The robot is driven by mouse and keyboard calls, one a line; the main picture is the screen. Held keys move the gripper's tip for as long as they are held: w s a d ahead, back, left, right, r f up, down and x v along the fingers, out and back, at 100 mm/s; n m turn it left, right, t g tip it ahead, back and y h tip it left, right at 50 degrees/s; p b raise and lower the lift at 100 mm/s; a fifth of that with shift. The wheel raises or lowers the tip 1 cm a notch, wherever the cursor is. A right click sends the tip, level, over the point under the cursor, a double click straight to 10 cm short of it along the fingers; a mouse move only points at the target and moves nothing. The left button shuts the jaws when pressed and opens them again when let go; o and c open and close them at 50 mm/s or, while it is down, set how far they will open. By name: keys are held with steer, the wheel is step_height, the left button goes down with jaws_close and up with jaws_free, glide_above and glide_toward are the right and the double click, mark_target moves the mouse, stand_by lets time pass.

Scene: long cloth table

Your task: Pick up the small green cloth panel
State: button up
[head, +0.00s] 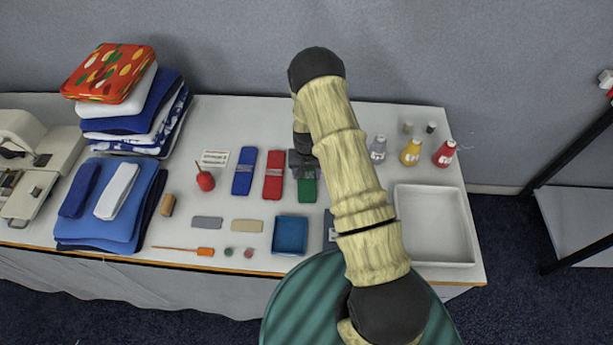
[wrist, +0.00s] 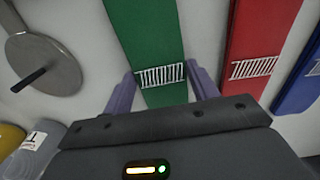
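The small green cloth panel (head: 307,190) lies flat on the table, partly hidden by my arm in the head view. In the wrist view the green panel (wrist: 150,45) has a white stitched patch across it. My gripper (wrist: 163,88) is open, with one purple-grey finger at each side of the panel near the patch. I cannot tell whether the fingers touch it or how high they are. In the head view my gripper (head: 302,165) is over the panel's far end, mostly hidden by the arm.
A red panel (head: 273,175) and a blue panel (head: 243,171) lie to the left. A blue tray (head: 290,235) is in front, a white tray (head: 435,225) at right. Several bottles, including a yellow one (head: 411,152), stand at back right. Folded cloths (head: 120,190) are stacked at left.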

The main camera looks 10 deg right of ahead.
mark_target(307, 175)
steer(key=c, duration=0.4)
steer(key=shift+c, duration=0.2)
step_height(307, 175, up, 10)
steer(key=b, duration=0.2)
steer(key=shift+b, duration=0.35)
